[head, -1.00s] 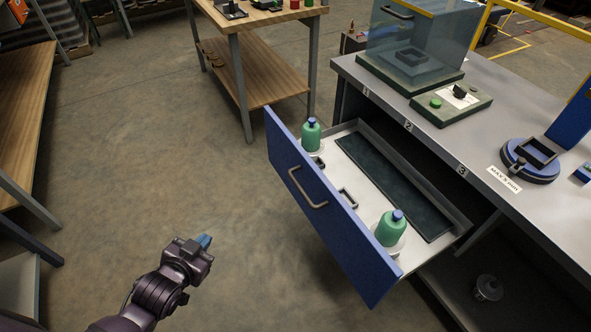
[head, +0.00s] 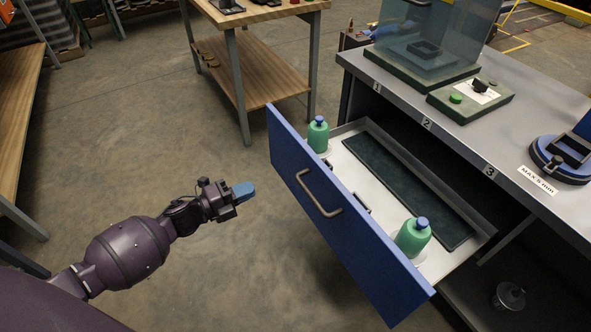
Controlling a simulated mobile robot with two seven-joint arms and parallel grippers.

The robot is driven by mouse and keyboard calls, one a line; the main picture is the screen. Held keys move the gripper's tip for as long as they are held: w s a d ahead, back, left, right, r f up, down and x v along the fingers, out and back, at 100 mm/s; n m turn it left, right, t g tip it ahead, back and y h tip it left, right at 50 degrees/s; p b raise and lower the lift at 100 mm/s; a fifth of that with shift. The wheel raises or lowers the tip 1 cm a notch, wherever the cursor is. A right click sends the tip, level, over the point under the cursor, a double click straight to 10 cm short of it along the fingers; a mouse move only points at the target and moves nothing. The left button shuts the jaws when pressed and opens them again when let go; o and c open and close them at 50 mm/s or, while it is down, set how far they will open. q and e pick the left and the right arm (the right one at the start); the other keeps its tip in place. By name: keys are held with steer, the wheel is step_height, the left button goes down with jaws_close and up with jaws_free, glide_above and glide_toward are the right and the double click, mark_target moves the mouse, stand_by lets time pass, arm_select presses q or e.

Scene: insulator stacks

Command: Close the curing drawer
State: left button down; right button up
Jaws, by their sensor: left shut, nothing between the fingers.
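The curing drawer (head: 345,230) is pulled out of the grey bench, with its blue front and bent metal handle (head: 318,193) facing my left arm. Inside it are two green insulators with blue tops, one at the far end (head: 317,136) and one at the near end (head: 412,240), and a long dark mat (head: 410,190). My left gripper (head: 243,191) has blue fingertips, is shut and empty, and is a short way left of the drawer front, apart from the handle. My right gripper is not in view.
The grey bench (head: 560,215) carries a clear guard box (head: 435,40), a panel with a green button (head: 470,97) and a blue round fixture (head: 562,155). A wooden table (head: 260,85) stands behind the drawer. The floor left of the drawer is clear.

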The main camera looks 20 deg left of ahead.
arm_select(q)
steer(key=b, duration=0.1)
glide_toward(303, 167)
steer(key=w, duration=0.1)
steer(key=b+x, duration=0.1)
steer(key=x, duration=0.4)
steer(key=shift+w+d+f, duration=0.1)
steer(key=shift+d+f, duration=0.05)
steer(key=shift+d, duration=0.25)
steer(key=shift+w+d, duration=0.25)
steer(key=shift+w, duration=0.15)
steer(key=shift+w+d, duration=0.1)
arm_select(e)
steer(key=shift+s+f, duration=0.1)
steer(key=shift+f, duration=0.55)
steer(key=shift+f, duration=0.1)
